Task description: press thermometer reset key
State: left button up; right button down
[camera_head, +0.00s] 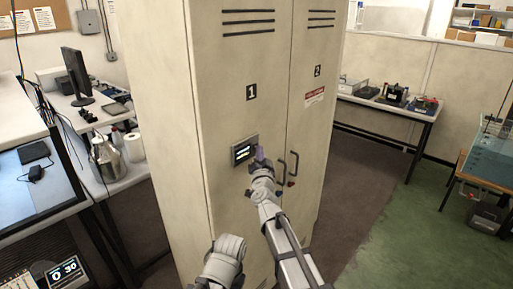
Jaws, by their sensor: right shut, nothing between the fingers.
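A small dark display panel (243,150) with lit readouts in a grey frame is set on the left door of a tall beige cabinet (225,75), below the label 1. It looks like the thermometer. My right gripper (259,154) is shut and empty, its purplish tips at the panel's right edge. The tips and wrist cover part of that edge, and no separate reset key can be made out. I cannot tell whether the tips touch the panel. Part of my left arm shows at the bottom, but its gripper is not visible.
A bench with a steel vessel (105,160) is on the left. A timer-like display reading 0 30 (66,270) is at lower left. Open floor (400,235) lies to the right.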

jog(key=shift+s, duration=0.1)
jog(key=shift+s+d, duration=0.45)
jog(key=shift+d, duration=0.1)
jog(key=shift+s, duration=0.1)
jog(key=s+d, duration=0.3)
jog(key=shift+s+d, duration=0.2)
jog(key=shift+d, duration=0.05)
dwell(0.4)
dwell(0.5)
